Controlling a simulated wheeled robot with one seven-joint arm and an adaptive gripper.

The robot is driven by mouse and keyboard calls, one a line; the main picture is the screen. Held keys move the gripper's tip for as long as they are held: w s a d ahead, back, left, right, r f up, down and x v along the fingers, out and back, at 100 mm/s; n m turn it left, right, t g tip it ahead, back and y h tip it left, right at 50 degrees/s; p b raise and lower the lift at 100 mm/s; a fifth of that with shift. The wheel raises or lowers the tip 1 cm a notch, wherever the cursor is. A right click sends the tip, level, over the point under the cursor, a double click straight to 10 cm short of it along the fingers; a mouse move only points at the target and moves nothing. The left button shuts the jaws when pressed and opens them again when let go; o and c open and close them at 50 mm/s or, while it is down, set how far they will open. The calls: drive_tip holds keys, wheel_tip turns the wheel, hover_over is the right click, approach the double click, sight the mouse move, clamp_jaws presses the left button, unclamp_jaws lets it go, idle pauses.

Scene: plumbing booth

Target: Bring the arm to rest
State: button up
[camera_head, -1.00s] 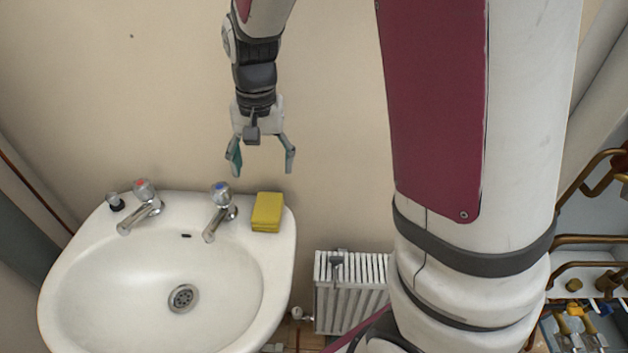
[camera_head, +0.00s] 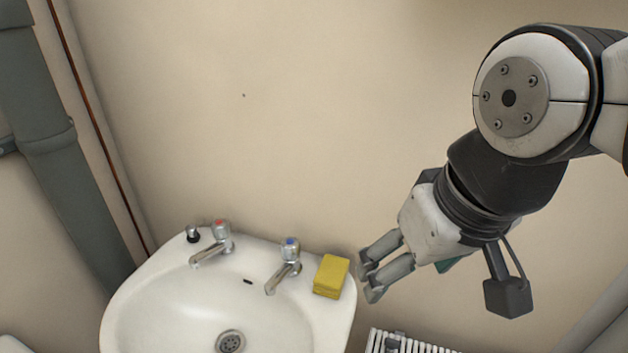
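My gripper (camera_head: 368,277) is at the right of the head view, below the bent wrist of my arm, and points down and to the left. Its fingers show from the side, one partly behind the other, so the gap between them is not clear. I see nothing held in it. In the picture its fingertips are just right of a yellow sponge (camera_head: 331,276), which lies on the right rear corner of the white washbasin (camera_head: 170,299). I cannot tell how far the fingertips are above or in front of the basin.
Two taps stand on the basin's back ledge, one with a red mark (camera_head: 217,240) and one with a blue mark (camera_head: 286,262). A white radiator (camera_head: 412,345) is low on the right. A grey pipe (camera_head: 62,150) runs down the left wall. The wall above the basin is bare.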

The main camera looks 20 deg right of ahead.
drive_tip(key=shift+s, duration=0.5)
drive_tip(key=shift+r+p, duration=0.5)
drive_tip(key=shift+r, duration=0.15)
idle(1.4)
